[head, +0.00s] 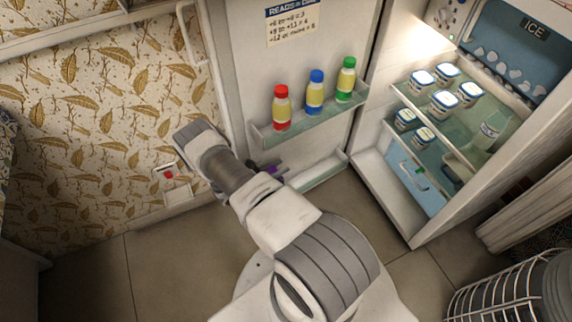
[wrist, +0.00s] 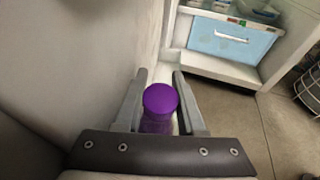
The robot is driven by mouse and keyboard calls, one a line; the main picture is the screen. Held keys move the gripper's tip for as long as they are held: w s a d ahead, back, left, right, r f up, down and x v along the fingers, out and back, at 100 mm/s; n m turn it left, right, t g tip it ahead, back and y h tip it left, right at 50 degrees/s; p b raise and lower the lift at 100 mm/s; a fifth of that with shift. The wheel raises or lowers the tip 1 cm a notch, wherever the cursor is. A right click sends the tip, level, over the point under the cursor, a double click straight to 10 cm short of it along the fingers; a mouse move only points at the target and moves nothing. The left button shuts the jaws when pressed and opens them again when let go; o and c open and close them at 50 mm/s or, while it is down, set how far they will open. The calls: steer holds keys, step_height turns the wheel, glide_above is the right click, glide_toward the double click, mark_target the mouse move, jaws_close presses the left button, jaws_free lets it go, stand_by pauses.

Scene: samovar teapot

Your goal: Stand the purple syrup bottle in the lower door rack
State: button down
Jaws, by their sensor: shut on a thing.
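The purple syrup bottle (wrist: 160,100) is between the two fingers of my gripper (wrist: 159,82) in the wrist view, its round purple cap facing the camera. My gripper is shut on it. In the head view only a small purple part of the bottle (head: 273,169) shows beside my wrist, close to the fridge door; my arm hides the rest. The lower door rack (head: 320,170) is a pale shelf low on the open door, its left part hidden behind my arm. I cannot tell whether the bottle touches the rack.
The upper door rack (head: 310,122) holds a red-capped bottle (head: 281,108), a blue-capped bottle (head: 315,93) and a green-capped bottle (head: 346,80). The open fridge (head: 425,150) at right holds several tubs and a blue drawer (head: 415,180). A wire basket (head: 505,300) stands at lower right.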

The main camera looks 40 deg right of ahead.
steer(key=shift+d+f+y+b, duration=0.25)
steer(key=shift+d+y, duration=0.25)
steer(key=shift+d, duration=0.3)
steer(key=shift+d+f+y+b, duration=0.25)
steer(key=shift+d+y, duration=0.25)
steer(key=shift+d, duration=0.3)
steer(key=c, duration=0.5)
jaws_free()
steer(key=shift+f, duration=0.15)
